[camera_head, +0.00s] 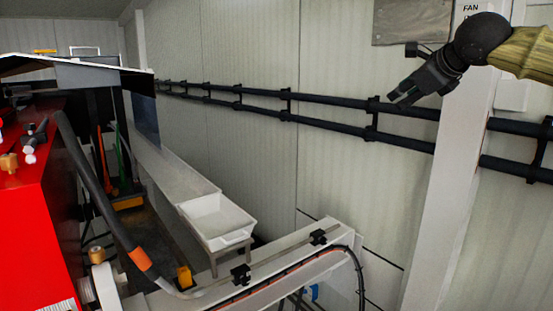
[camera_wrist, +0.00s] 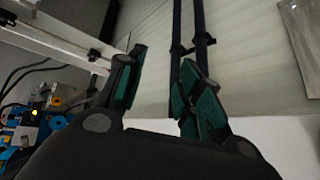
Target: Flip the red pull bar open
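My gripper (camera_head: 404,96) is at the upper right of the head view, raised in front of the wall and near the black rails. In the wrist view my gripper (camera_wrist: 162,64) has its two green-padded fingers spread apart, with nothing between them. I cannot make out a red pull bar in either view. A large red housing (camera_head: 38,205) stands at the left edge of the head view, far from my gripper. A small red-and-black fitting (camera_head: 36,132) sits on its top.
Black rails (camera_head: 290,98) run along the pale wall. A white post (camera_head: 445,195) stands at right. A white tray (camera_head: 217,217) rests on a low bench. A dark hose with an orange band (camera_head: 139,259) slants beside the red housing. A white beam (camera_head: 285,262) crosses the foreground.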

